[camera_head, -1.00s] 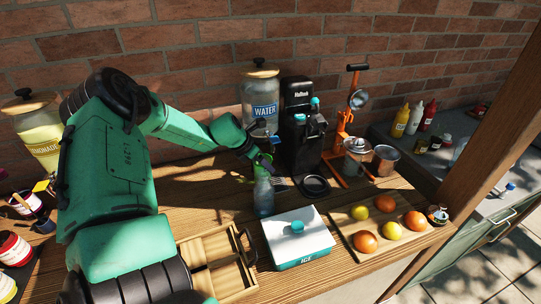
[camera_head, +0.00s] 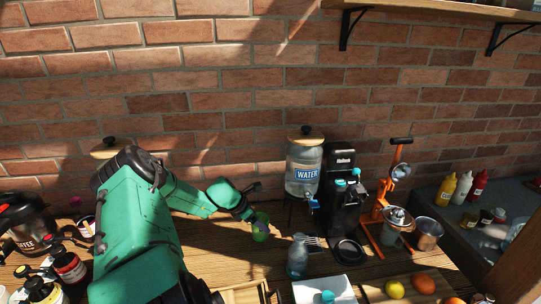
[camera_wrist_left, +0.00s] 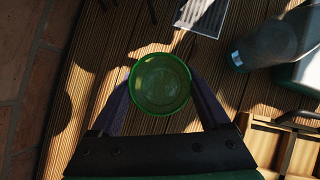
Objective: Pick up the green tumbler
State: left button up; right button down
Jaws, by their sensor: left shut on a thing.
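The green tumbler (camera_head: 261,228) stands near the back of the wooden table, left of the water dispenser. In the left wrist view the tumbler (camera_wrist_left: 161,84) shows from above, its round rim between the two dark fingers. My left gripper (camera_head: 256,222) is shut on the tumbler; it also shows in the left wrist view (camera_wrist_left: 160,88). The tumbler looks upright. Whether its base touches the table is hard to tell. My right gripper is not in view.
The water dispenser (camera_head: 303,165) and a black machine (camera_head: 343,195) stand right of the tumbler. A clear bottle (camera_head: 297,257) stands in front, close to my gripper; it also shows in the left wrist view (camera_wrist_left: 265,45). An orange juicer (camera_head: 389,210) is further right.

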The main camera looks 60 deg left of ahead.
pick_arm(q)
jog(key=s+a+b, duration=0.8)
jog(key=s+b, duration=0.1)
jog(key=s, duration=0.3)
jog(key=shift+a, duration=0.35)
jog(key=shift+w, duration=0.1)
